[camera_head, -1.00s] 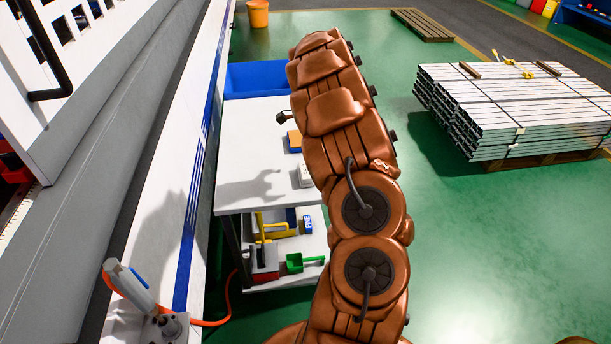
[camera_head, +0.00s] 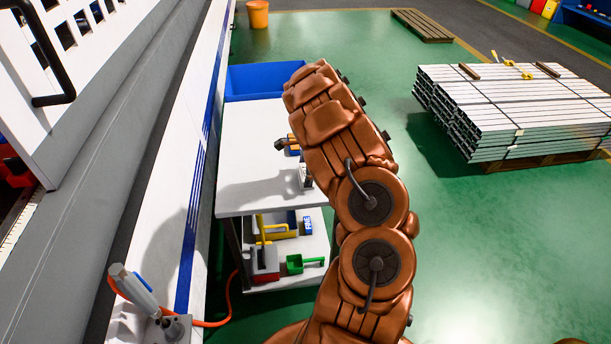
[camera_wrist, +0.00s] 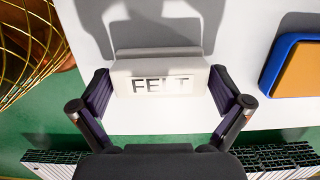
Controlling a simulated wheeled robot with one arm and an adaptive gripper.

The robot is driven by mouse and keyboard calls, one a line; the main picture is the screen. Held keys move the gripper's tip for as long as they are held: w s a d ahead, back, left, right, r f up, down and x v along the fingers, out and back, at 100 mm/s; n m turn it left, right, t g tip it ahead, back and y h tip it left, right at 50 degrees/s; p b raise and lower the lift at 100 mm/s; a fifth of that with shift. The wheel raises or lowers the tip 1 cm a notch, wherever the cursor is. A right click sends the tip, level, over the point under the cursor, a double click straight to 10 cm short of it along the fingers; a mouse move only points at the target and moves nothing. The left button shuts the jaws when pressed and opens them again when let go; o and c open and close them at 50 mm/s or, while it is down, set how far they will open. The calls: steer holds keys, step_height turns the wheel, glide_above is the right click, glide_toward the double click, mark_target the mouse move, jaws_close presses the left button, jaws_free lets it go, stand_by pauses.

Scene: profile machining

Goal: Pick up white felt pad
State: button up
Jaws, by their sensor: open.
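The white felt pad (camera_wrist: 160,66), a pale block with a "FELT" label, lies on the white table top. In the wrist view it is between the two fingers of my gripper (camera_wrist: 161,84). The gripper is open, with a finger on each side of the pad. Both fingertips look very close to its sides; I cannot tell whether they touch. In the head view the pad (camera_head: 305,177) shows only in part beside my arm, which hides most of the gripper.
A blue-rimmed block with an orange-brown top (camera_wrist: 299,70) lies to the right of the pad in the wrist view. A blue bin (camera_head: 262,80) stands behind the white table (camera_head: 250,165). A lower shelf holds several tools. A yellow wire basket (camera_wrist: 25,45) is at left.

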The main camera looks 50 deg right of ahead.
steer(key=c, duration=0.8)
steer(key=shift+r+b, duration=0.3)
steer(key=shift+r, duration=0.55)
steer(key=shift+s+a+r, duration=0.1)
steer(key=shift+s+r, duration=0.1)
steer(key=shift+r, duration=0.3)
steer(key=shift+s+a+r, duration=0.1)
steer(key=shift+s+r, duration=0.1)
steer(key=shift+r, duration=0.25)
steer(key=s+a+b, duration=0.1)
steer(key=s, duration=0.3)
steer(key=s+a+r+b, duration=0.1)
steer(key=s+a, duration=0.1)
steer(key=s, duration=0.3)
steer(key=s+a, duration=0.2)
steer(key=s, duration=0.3)
steer(key=shift+a+r+b, duration=0.2)
steer(key=shift+a+b, duration=0.05)
steer(key=shift+b, duration=0.15)
steer(key=o, duration=0.6)
steer(key=shift+c, duration=0.2)
steer(key=c, duration=0.4)
